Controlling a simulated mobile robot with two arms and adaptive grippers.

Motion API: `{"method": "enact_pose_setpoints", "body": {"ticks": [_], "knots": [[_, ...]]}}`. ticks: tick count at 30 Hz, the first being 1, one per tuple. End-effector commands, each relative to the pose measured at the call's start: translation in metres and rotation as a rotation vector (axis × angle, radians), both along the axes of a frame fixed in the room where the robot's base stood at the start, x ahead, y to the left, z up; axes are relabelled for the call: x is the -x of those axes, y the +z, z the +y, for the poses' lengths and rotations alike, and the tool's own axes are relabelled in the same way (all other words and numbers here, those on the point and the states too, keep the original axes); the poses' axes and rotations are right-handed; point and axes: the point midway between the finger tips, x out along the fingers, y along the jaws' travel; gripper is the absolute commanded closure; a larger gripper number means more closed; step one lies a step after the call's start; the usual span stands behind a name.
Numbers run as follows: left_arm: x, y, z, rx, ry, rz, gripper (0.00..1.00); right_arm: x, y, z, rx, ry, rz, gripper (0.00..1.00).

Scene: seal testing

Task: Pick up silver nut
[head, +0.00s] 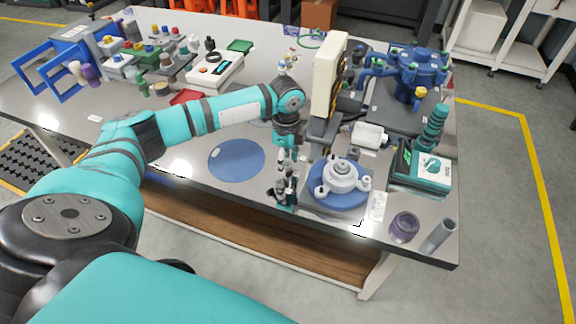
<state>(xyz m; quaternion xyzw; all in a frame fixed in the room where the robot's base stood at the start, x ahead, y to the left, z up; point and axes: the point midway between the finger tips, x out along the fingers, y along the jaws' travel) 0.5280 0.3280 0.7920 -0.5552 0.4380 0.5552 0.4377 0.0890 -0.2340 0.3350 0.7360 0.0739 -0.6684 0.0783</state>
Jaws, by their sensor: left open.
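I cannot clearly pick out a silver nut; at this size it may be too small or hidden by my gripper. A silver-white flanged part (342,175) with a raised centre and small lobes around it sits on a blue round pad (324,202) at the right front of the table. My left gripper (284,199) points down just left of that pad, close to the table's front edge. Its black fingers are open, and I see nothing held between them. My right gripper is not in view.
A tall cream-coloured press (329,72) stands behind the flanged part. A teal device with a knob (431,166), a purple jar (404,227) and a grey cylinder (439,236) are to the right. A flat blue disc (236,159) lies clear to the left.

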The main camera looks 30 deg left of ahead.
Motion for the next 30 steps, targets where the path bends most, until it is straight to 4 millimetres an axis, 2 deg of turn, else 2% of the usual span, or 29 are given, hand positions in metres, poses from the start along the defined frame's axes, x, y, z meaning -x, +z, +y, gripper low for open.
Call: {"method": "enact_pose_setpoints", "body": {"ticks": [4, 10, 21, 30], "knots": [[0.0, -0.009, 0.0, -0.001, 0.0, 0.0, 0.53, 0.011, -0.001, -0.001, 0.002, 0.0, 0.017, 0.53], [0.0, -0.009, 0.0, -0.001, 0.0, -0.001, 0.54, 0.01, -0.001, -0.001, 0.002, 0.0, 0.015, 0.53], [0.0, -0.009, 0.0, 0.0, 0.0, 0.0, 1.0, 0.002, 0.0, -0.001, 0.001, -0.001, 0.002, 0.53], [0.0, -0.007, 0.0, 0.0, 0.0, -0.001, 1.0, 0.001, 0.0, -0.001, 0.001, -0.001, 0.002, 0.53]]}}
